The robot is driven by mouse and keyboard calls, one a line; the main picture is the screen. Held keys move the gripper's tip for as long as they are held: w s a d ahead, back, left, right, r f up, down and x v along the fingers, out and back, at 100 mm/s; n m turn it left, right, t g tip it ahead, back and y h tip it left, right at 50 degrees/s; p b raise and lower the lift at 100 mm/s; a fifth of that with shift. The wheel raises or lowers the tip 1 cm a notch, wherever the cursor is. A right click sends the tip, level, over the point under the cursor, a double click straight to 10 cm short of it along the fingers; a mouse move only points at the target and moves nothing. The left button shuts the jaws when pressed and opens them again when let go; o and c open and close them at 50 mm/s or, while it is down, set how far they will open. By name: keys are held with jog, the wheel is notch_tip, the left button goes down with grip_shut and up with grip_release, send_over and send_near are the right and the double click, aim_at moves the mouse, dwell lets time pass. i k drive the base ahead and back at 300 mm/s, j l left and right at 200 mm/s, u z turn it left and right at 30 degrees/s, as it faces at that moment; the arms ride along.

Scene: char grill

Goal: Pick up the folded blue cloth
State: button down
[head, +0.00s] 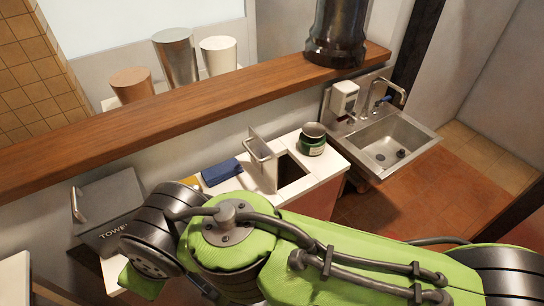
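The folded blue cloth (222,171) lies on the white counter (322,166), below the wooden ledge in the head view. It is just left of the raised metal lid with a handle. A yellow item (192,182) shows partly beside the cloth's left end. My green and black arm crosses the lower part of the view, in front of the counter. My gripper is not visible.
A raised metal lid (264,158) stands by a dark square opening (291,170) in the counter. A green can (312,139) stands right of it. A steel sink (391,140) is further right. A grey towel box (108,212) is at left. The wooden ledge (190,98) runs above.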

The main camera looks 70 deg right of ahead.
aim_at(216, 175)
jog(key=z, duration=2.3)
